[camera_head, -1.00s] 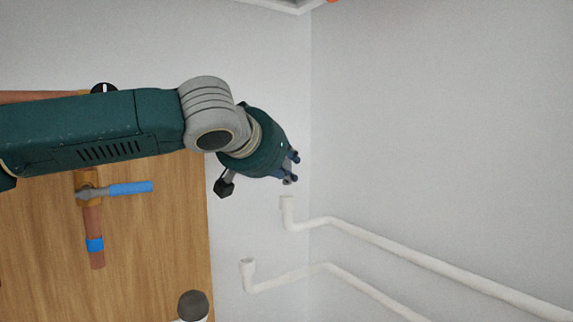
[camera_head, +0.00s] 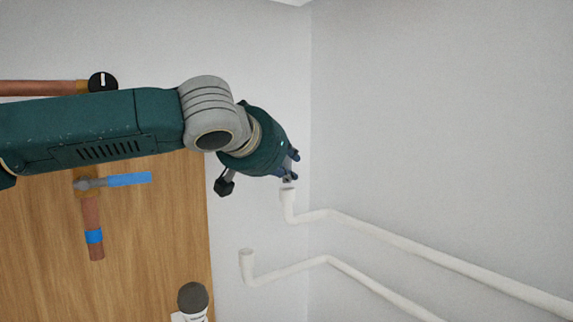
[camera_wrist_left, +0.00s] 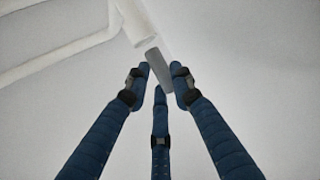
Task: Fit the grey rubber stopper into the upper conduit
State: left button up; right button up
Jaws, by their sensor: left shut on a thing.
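My left gripper (camera_head: 291,168) is shut on the grey stopper, a small grey cylinder (camera_wrist_left: 158,68) held between its three blue fingertips in the wrist view. In the head view only a small bit of the stopper (camera_head: 288,179) shows below the fingers. The upper conduit (camera_head: 289,206) is a white pipe with an upturned end, right under the gripper. In the wrist view the conduit's end (camera_wrist_left: 139,28) is close to the stopper's far end, slightly to its left. I cannot tell whether they touch. My right gripper is not in view.
A lower white conduit (camera_head: 247,269) turns up below and left of the upper one. A wooden board (camera_head: 150,235) at left carries copper pipes, a blue-handled valve (camera_head: 128,179) and a black knob (camera_head: 103,82). A dark grey round-topped object (camera_head: 193,297) stands at the bottom.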

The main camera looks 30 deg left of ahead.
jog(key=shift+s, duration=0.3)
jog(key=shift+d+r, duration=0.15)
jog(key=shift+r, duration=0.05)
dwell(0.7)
pick_arm(q)
jog(key=shift+f+b, duration=0.65)
jog(key=shift+f, duration=0.5)
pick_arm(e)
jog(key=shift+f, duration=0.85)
pick_arm(q)
jog(key=o, duration=1)
jog(key=shift+d, duration=0.1)
jog(key=shift+c, duration=0.2)
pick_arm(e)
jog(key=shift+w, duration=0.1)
pick_arm(q)
jog(key=v, duration=1.2)
jog(key=shift+d+r, duration=0.1)
jog(key=shift+r, duration=0.05)
jog(key=shift+r, duration=0.1)
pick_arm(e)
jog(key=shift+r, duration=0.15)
